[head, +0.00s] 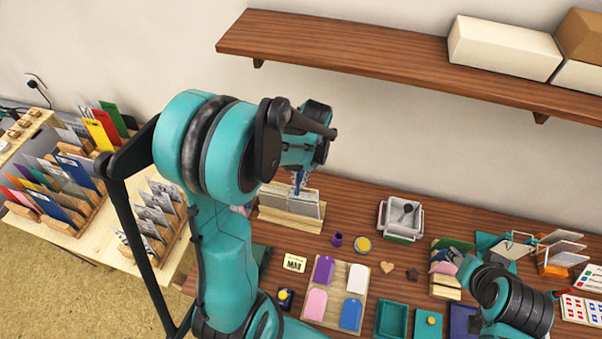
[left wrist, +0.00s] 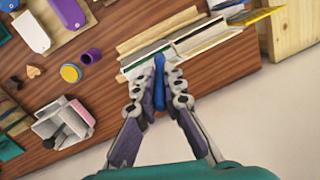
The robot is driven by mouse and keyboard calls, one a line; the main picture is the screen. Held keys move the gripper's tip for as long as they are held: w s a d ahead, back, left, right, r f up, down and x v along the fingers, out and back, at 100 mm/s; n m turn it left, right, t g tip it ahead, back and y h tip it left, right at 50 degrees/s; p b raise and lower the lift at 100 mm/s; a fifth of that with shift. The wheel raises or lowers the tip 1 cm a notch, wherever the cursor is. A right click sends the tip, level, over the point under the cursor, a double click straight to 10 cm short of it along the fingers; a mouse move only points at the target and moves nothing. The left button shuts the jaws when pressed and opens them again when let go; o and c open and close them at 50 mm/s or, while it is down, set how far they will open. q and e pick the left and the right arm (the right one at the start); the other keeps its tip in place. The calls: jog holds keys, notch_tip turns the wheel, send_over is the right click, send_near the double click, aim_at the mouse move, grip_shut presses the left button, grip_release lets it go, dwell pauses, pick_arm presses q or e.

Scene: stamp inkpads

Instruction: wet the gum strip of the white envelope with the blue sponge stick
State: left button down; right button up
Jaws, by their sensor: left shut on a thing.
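My left gripper (left wrist: 159,78) is shut on the blue sponge stick (left wrist: 159,92), which stands between its fingers in the left wrist view. In the head view the blue stick (head: 299,182) hangs over a wooden rack (head: 290,222) at the back of the table. A pale, upright envelope-like sheet (left wrist: 140,66) stands in the rack by the stick's tip. I cannot tell whether the tip touches it, and no gum strip can be made out. My left arm hides part of the rack in the head view. My right gripper (head: 460,262) is low at the right, its fingers unclear.
A board with coloured tags (head: 361,279), a purple cup (head: 337,240), a yellow-topped tin (head: 363,245) and a grey bin (head: 400,217) stand on the wooden table. A wall shelf (head: 350,50) with boxes runs above. Card racks (head: 60,190) fill a side table at left.

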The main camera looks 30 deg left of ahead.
pick_arm(q)
jog(key=s+d+r+p, duration=0.1)
jog(key=s+r+p, duration=0.2)
jog(key=s, duration=0.3)
jog(key=shift+d+r+p, duration=0.25)
jog(key=shift+r+p, duration=0.15)
jog(key=shift+p, duration=0.4)
pick_arm(e)
notch_tip(320, 180, up, 3)
jog(key=shift+f, duration=0.1)
pick_arm(q)
jog(key=shift+w, duration=0.1)
